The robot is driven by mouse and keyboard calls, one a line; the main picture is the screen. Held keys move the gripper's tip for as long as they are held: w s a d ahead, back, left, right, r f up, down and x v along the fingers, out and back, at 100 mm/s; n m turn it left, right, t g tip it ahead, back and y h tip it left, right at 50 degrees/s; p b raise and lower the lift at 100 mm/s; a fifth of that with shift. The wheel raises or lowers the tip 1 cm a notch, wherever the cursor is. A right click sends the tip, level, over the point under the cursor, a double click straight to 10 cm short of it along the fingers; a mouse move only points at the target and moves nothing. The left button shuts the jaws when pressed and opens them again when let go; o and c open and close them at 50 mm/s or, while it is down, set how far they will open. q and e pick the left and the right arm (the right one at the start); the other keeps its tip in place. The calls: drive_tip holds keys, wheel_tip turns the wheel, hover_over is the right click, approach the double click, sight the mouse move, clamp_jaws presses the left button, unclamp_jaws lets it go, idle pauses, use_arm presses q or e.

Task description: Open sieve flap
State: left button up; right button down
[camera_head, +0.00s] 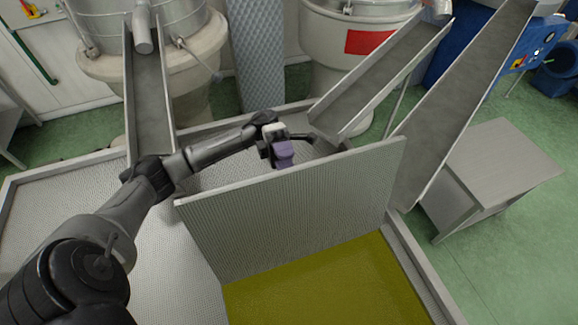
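The sieve flap (300,215) is a grey perforated panel with a pale rim. It stands up steeply, near upright, over the sieve tank. In front of its foot the opening shows yellow-green oil (325,290). My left arm reaches in from the left, and my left gripper (285,153) is at the flap's top edge, near its middle, partly behind it. A purple and white part shows on the gripper. The fingertips are hidden or too small to tell whether they are shut or touch the flap. My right gripper is out of view.
The perforated sieve top (165,260) lies left of the flap. A left chute (150,105), a middle chute (375,80) and a right chute (465,95) slope down to the tank. A grey side table (500,165) stands at right, with green floor around it.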

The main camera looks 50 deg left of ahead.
use_arm(q)
drive_tip(key=b+v, duration=0.1)
drive_tip(key=v, duration=0.4)
idle(0.5)
